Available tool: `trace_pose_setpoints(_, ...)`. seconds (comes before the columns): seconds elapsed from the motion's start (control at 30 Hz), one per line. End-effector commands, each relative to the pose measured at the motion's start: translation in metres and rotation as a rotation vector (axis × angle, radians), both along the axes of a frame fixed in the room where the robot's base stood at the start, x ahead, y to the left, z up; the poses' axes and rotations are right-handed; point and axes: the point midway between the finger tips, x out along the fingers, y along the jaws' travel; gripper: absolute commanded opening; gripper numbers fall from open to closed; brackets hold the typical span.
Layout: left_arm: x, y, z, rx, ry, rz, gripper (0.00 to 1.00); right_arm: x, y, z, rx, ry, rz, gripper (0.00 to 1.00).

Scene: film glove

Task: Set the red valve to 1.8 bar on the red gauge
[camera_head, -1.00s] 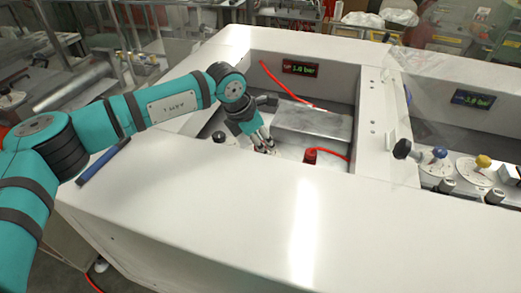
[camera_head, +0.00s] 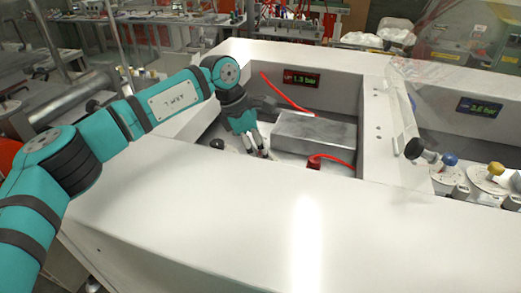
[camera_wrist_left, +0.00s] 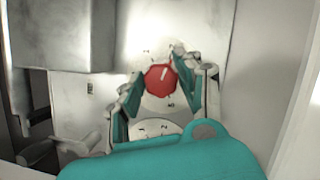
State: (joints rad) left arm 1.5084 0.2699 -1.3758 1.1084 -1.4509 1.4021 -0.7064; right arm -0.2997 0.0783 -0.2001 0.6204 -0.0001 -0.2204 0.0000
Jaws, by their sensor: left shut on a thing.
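The red gauge (camera_head: 301,78) is a small display on the back wall of the left bay and reads about 1.3 bar. The red valve (camera_wrist_left: 160,79) is a round red knob with a white pointer line on a white numbered dial, seen in the left wrist view. My left gripper (camera_head: 258,153) reaches down into the left bay. In the wrist view its two fingers (camera_wrist_left: 162,77) are on either side of the red valve, shut on it. In the head view the valve is largely hidden by the fingers. My right gripper is not in view.
A grey metal block (camera_head: 315,137) stands in the bay, right of my left gripper. A red hose (camera_head: 331,159) lies in front of it. The right bay has a blue gauge (camera_head: 479,107), a blue knob (camera_head: 449,159) and a yellow knob (camera_head: 496,168). White walls surround the bays.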

Motion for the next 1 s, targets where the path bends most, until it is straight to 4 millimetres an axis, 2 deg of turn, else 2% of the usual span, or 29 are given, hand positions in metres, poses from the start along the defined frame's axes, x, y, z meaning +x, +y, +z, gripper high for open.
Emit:
trace_pose_setpoints(0.33,0.001,0.0,0.001,0.0,-0.004,-0.001,0.04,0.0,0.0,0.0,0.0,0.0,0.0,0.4)
trace_pose_setpoints(0.37,0.001,0.0,0.001,0.0,-0.004,-0.001,0.4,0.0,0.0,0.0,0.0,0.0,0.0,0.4)
trace_pose_setpoints(0.5,0.001,0.0,0.001,0.0,-0.002,0.0,0.58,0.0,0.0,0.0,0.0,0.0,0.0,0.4)
trace_pose_setpoints(0.83,0.001,0.002,0.003,0.0,-0.002,0.0,0.59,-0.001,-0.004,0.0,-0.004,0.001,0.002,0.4)
trace_pose_setpoints(1.0,0.001,0.01,0.024,-0.001,-0.005,0.001,0.59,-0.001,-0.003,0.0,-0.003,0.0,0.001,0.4)
